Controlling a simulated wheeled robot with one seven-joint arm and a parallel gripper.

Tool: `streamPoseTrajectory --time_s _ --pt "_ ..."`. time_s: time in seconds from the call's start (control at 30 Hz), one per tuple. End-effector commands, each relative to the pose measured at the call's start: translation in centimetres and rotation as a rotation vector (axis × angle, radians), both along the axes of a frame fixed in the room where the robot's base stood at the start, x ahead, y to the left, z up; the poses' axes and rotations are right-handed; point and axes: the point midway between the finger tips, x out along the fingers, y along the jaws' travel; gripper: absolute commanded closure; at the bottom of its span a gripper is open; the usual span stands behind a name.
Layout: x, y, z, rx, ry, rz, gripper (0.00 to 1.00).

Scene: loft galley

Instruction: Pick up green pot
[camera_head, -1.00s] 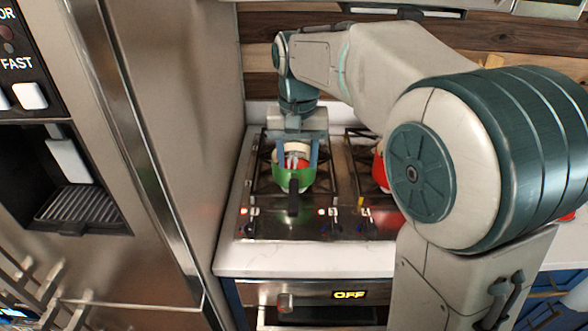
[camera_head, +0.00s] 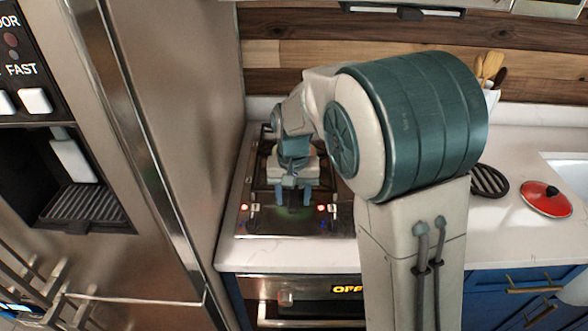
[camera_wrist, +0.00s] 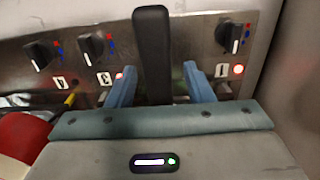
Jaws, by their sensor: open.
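The green pot's black handle (camera_wrist: 151,50) stands out in the wrist view and passes between the two fingers of my gripper (camera_wrist: 158,72). The fingers are open, one on each side of the handle, with a visible gap on both sides. In the head view my gripper (camera_head: 294,198) points down over the front left of the stove (camera_head: 250,215). The green body of the pot is hidden there behind my gripper and wrist, and it does not show in the wrist view.
A red piece of cookware (camera_wrist: 20,140) shows at the lower left in the wrist view. Stove knobs (camera_wrist: 92,45) line the front panel. A steel fridge wall (camera_head: 190,130) is close on the left. A red lid (camera_head: 546,199) and a black trivet (camera_head: 489,180) lie on the right counter.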

Motion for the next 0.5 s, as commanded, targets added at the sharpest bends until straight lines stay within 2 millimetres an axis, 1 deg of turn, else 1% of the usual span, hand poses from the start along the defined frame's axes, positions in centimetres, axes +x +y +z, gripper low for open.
streamPoseTrajectory --time_s 0.1,0.3,0.37,0.4,0.47,0.5 --pt "-0.04 0.00 -0.63 0.000 0.000 -0.001 0.53" --pt "-0.02 0.01 -0.68 0.001 -0.001 0.000 0.53" --pt "-0.02 0.01 -0.67 0.001 -0.001 0.000 0.69" --pt "-0.02 0.01 -0.67 0.001 -0.001 0.000 0.81" --pt "-0.02 0.01 -0.66 0.001 -0.001 0.000 0.97" --pt "-0.02 0.01 -0.66 0.001 -0.001 0.000 1.00"
